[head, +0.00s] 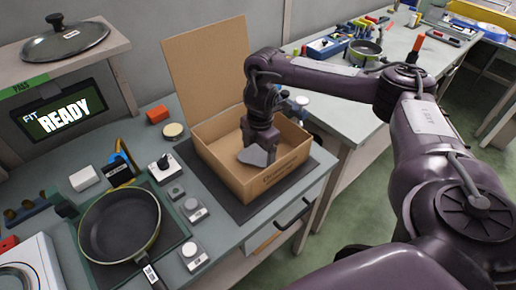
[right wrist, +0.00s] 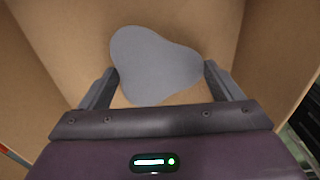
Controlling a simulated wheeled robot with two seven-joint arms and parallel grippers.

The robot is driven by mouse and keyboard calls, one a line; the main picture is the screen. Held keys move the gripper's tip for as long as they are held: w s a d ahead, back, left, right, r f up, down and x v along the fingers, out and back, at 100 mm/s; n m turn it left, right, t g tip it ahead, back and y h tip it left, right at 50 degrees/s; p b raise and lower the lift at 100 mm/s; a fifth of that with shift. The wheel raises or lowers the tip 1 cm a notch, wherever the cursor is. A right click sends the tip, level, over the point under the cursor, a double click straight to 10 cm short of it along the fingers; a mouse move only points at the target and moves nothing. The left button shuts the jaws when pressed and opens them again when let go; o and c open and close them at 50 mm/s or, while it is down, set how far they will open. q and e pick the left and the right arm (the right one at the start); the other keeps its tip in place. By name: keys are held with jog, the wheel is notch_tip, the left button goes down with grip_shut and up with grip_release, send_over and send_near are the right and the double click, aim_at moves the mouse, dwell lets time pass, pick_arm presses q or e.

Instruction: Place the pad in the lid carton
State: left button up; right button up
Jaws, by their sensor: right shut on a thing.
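The lid carton (head: 278,178) is an open brown cardboard box with its flap standing up at the back. My right gripper (head: 256,148) reaches down inside it from above. The pad (right wrist: 155,65) is a flat grey piece with rounded lobes. In the right wrist view my right gripper (right wrist: 160,85) has a finger at each side of the pad and is shut on it. In the head view the pad (head: 252,156) shows below the gripper, within the carton walls. Whether it touches the carton floor I cannot tell. My left gripper is not in view.
A frying pan (head: 120,226) sits on a dark mat left of the carton. A glass lid (head: 66,39) lies on the upper shelf above a READY display (head: 66,114). Small knobbed blocks (head: 192,252) stand between pan and carton. A second bench (head: 400,45) is behind.

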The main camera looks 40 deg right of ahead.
aim_at(260, 154)
jog(key=o, duration=0.8)
jog(key=shift+c, duration=0.2)
notch_tip(260, 154, up, 13)
jog(key=p, duration=0.5)
jog(key=shift+d+r, duration=0.15)
jog(key=shift+d, duration=0.15)
